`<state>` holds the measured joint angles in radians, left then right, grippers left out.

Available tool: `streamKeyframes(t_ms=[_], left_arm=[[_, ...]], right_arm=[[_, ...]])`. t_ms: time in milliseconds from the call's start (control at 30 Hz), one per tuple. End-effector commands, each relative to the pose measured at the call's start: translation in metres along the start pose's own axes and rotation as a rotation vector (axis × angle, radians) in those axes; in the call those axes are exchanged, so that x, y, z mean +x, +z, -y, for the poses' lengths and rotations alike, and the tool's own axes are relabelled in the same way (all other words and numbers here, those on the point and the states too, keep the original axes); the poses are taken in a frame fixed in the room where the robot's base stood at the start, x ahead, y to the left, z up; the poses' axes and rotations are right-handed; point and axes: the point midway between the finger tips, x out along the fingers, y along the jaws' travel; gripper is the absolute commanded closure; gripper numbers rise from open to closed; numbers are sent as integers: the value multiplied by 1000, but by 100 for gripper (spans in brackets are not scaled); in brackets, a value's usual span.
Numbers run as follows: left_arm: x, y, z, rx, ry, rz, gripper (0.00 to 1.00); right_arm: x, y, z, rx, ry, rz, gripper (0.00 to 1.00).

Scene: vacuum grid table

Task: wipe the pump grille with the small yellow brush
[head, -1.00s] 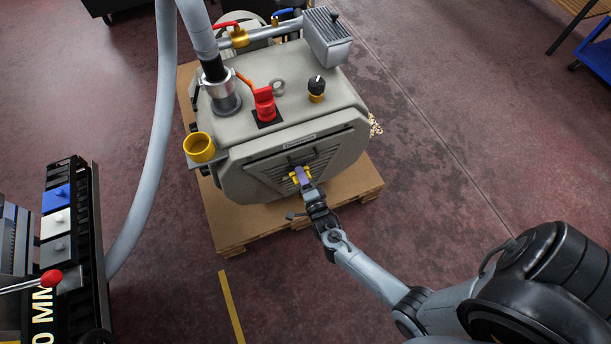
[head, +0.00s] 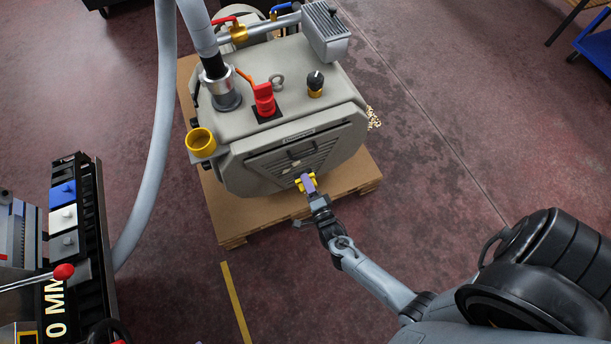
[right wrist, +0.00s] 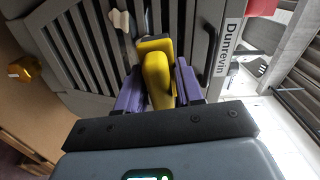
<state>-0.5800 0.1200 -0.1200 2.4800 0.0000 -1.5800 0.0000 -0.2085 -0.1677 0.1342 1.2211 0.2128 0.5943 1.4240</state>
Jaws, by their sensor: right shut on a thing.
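The small yellow brush (right wrist: 157,75) is held between the purple fingers of my right gripper (right wrist: 159,92) in the right wrist view. In the head view my right gripper (head: 309,186) is at the lower edge of the pump's front, with yellow showing on both sides of its fingers. The pump grille (head: 283,168) is a sloped grey panel with dark slots; its slats (right wrist: 75,45) fill the upper left of the wrist view. A pale blob (right wrist: 121,20) shows on the slats beyond the brush. I cannot tell whether the brush touches the grille. My left gripper is not in view.
The grey pump (head: 240,120) stands on a wooden pallet (head: 236,222). A yellow cup (head: 201,142) sits at its left side, and a grey hose (head: 157,150) runs down the left. A dark rack (head: 85,230) is at far left. The floor right of the pump is clear.

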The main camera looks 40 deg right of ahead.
Motion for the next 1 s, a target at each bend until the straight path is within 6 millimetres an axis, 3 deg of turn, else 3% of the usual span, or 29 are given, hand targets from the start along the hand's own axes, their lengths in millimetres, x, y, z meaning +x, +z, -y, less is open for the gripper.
streamKeyframes(t_ms=[433, 800, 1000], left_arm=[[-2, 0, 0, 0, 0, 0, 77], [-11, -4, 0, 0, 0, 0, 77], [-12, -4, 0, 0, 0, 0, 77]], right_arm=[[-3, 0, 0, 0, 0, -1, 97], [-28, 0, 1, -1, 0, -1, 97], [-32, 0, 0, -1, 0, -1, 97]])
